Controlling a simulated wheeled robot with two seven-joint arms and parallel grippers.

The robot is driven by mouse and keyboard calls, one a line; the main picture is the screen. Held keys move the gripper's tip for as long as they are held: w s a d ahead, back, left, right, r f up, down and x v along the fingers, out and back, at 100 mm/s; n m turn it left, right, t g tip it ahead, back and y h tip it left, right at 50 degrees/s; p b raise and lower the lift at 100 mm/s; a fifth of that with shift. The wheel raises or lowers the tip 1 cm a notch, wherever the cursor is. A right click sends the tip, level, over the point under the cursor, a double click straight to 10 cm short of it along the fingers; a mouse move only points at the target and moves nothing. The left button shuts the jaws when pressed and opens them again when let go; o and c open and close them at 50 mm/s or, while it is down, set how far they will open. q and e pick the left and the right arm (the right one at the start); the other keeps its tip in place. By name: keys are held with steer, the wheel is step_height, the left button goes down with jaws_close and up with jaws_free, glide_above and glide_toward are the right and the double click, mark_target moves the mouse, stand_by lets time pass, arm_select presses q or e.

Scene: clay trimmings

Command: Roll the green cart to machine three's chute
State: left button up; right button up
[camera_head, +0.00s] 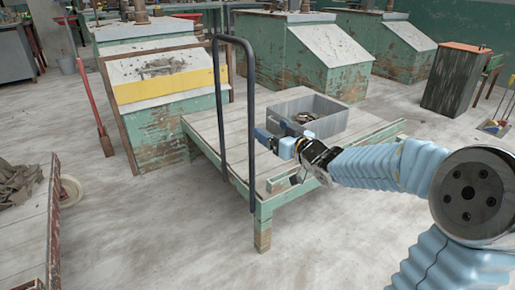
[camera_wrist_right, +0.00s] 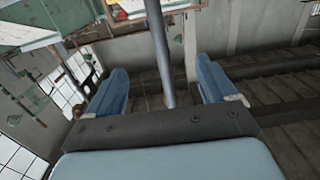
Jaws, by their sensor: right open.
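The green cart (camera_head: 224,137) stands mid-floor, with a pale plank deck and a tall dark hoop handle (camera_head: 223,110) at its left end. A grey bin (camera_head: 332,108) with some dark contents sits on the deck. My right gripper (camera_head: 271,136) is open above the deck, just right of the handle's nearer upright. In the right wrist view the open blue fingers (camera_wrist_right: 163,78) stand either side of a dark upright post (camera_wrist_right: 158,38); I cannot tell whether they touch it. My left gripper is out of view. No machine number is readable.
A green machine with a yellow band (camera_head: 165,87) stands close behind the cart's left end. More green machines (camera_head: 330,50) line the back. A table with cloth (camera_head: 20,225) is at lower left. A dark cabinet (camera_head: 455,82) stands right. Floor in front is clear.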

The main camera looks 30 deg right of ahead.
mark_target(253, 114)
steer(key=w, duration=0.3)
steer(key=w+p, duration=0.1)
steer(key=w, duration=0.3)
steer(key=w+a+r, duration=0.1)
steer(key=w, duration=0.3)
steer(key=shift+w, duration=0.2)
